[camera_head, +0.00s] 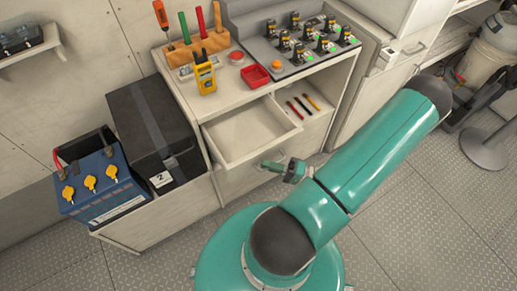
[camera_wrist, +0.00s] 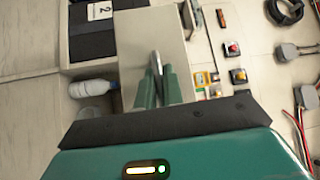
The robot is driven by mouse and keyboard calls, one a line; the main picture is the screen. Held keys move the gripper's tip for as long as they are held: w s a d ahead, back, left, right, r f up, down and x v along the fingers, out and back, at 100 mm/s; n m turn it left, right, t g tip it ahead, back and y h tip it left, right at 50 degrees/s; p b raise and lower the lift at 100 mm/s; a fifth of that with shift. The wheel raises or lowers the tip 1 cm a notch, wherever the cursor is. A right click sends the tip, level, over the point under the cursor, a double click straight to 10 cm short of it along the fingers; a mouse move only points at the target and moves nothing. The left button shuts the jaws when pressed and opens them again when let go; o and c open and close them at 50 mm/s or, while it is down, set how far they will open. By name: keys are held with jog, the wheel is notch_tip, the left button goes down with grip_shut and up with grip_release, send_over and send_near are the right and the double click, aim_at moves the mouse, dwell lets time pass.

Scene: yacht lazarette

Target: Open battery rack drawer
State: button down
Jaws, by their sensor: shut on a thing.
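The pale drawer (camera_head: 247,131) in the bench cabinet stands pulled out below the worktop. The part of its inside that shows is bare. My gripper (camera_head: 288,168) is at the drawer's front, at its metal handle (camera_head: 270,164). In the wrist view, the green fingers of my gripper (camera_wrist: 156,87) are shut around the handle (camera_wrist: 155,62), in front of the pale drawer front (camera_wrist: 135,45). The battery rack at the left holds a blue battery (camera_head: 101,188) with yellow terminal caps and a black case (camera_head: 150,125) labelled 2.
The worktop (camera_head: 220,105) holds upright tools, a yellow meter (camera_head: 203,76), a red tray (camera_head: 255,75) and a grey panel of components (camera_head: 290,48).

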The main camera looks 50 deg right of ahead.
jog(key=shift+s+a, duration=0.25)
jog(key=shift+s, duration=0.55)
jog(key=shift+s+a, duration=0.2)
jog(key=shift+s, duration=0.55)
jog(key=c, duration=1.8)
grip_release()
jog(key=v, duration=1.3)
jog(key=shift+s+d, duration=0.2)
jog(key=shift+s, duration=0.15)
jog(key=shift+r, duration=0.1)
